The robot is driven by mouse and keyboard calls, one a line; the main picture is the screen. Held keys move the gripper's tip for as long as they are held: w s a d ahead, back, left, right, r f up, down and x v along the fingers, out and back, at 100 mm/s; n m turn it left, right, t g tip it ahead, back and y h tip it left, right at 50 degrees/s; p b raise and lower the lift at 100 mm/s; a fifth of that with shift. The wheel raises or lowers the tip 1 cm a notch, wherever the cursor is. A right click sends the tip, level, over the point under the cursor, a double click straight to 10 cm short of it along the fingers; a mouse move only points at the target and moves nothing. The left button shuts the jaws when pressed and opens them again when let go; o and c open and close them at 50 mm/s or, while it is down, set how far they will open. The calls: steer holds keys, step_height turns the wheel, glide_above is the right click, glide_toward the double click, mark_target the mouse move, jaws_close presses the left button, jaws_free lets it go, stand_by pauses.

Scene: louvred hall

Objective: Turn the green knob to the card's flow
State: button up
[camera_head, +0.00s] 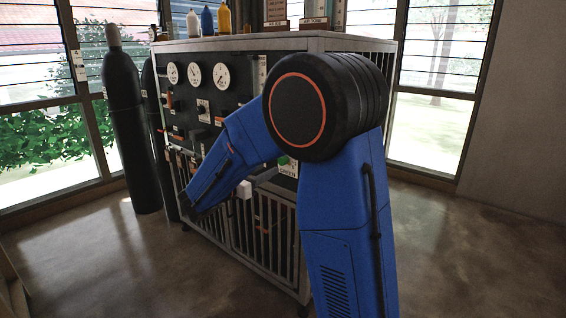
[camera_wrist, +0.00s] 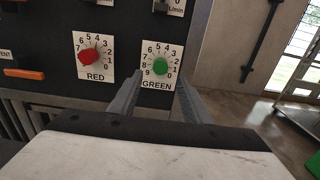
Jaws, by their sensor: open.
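The green knob (camera_wrist: 160,66) sits on a white dial plate (camera_wrist: 147,75) marked GREEN with numbers around it, on the dark panel. Its pointer direction is too small to read. In the head view the green knob (camera_head: 284,160) shows just beside my blue arm. In the wrist view my gripper (camera_wrist: 158,82) is open and empty, its two fingers on either side of the lower part of the GREEN plate. The green knob lies beyond the fingertips, in line with the gap; I cannot tell the distance. I cannot make out which item is the card.
A red knob (camera_wrist: 88,58) on a RED plate is left of the green one. An orange handle (camera_wrist: 24,74) sticks out further left. The cabinet (camera_head: 325,40) carries gauges, bottles and small signs (camera_head: 314,22). Dark cylinders (camera_head: 130,130) stand left; the floor right is clear.

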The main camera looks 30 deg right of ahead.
mark_target(281, 162)
steer(key=shift+x, duration=4.45)
steer(key=shift+c, duration=0.4)
jaws_close()
